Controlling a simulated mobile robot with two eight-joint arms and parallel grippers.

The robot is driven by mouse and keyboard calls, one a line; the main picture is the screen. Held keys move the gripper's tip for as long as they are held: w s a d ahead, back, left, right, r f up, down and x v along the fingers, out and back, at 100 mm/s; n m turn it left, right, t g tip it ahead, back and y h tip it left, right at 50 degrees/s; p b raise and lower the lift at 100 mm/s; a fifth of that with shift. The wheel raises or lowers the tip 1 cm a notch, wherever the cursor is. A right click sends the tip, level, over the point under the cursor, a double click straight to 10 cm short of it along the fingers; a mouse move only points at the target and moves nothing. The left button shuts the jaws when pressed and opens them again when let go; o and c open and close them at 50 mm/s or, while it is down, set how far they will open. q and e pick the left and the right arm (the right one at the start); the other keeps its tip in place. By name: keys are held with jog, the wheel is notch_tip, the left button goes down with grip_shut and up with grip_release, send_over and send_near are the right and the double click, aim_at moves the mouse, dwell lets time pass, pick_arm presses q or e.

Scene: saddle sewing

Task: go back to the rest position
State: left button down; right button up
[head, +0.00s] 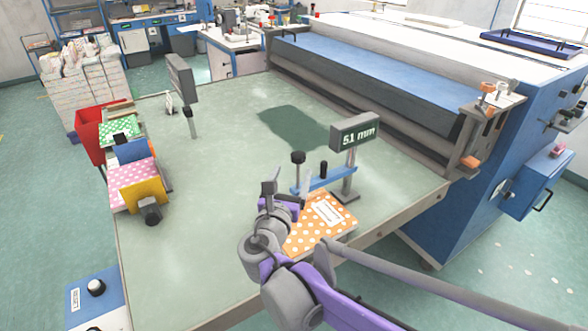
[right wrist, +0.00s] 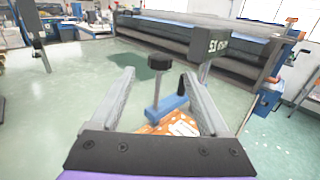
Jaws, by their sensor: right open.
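My right gripper (head: 287,190) is above the table near its front edge, beside a blue gauge with a black knob and a display reading "5.1 mm" (head: 355,133). In the right wrist view its two grey fingers (right wrist: 163,98) are spread apart with nothing held between them. The gauge's blue bar and black knob (right wrist: 160,62) show beyond and between the fingers. An orange polka-dot fabric piece (head: 322,220) with a white label lies under the gauge, partly hidden by my right arm. My left gripper is not in view.
The pale green table (head: 200,230) is mostly clear. At its left edge are pink and green dotted fabrics (head: 134,172) in a holder and a red bin (head: 95,130). A second display post (head: 183,80) stands at the back left. A large blue machine (head: 390,65) borders the back right.

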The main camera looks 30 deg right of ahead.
dwell(0.4)
jog(key=s+d+f+m+g+y, duration=0.2)
jog(key=s+f+m+g+y, duration=0.3)
jog(key=s+f+m, duration=0.8)
jog(key=s+a+f+m+g+y, duration=0.3)
jog(key=s+a+f+m+y, duration=0.3)
jog(key=m, duration=0.9)
jog(key=s+a+f, duration=0.3)
jog(key=a, duration=0.1)
jog(key=shift+a+y, duration=0.3)
jog(key=shift+a, duration=0.1)
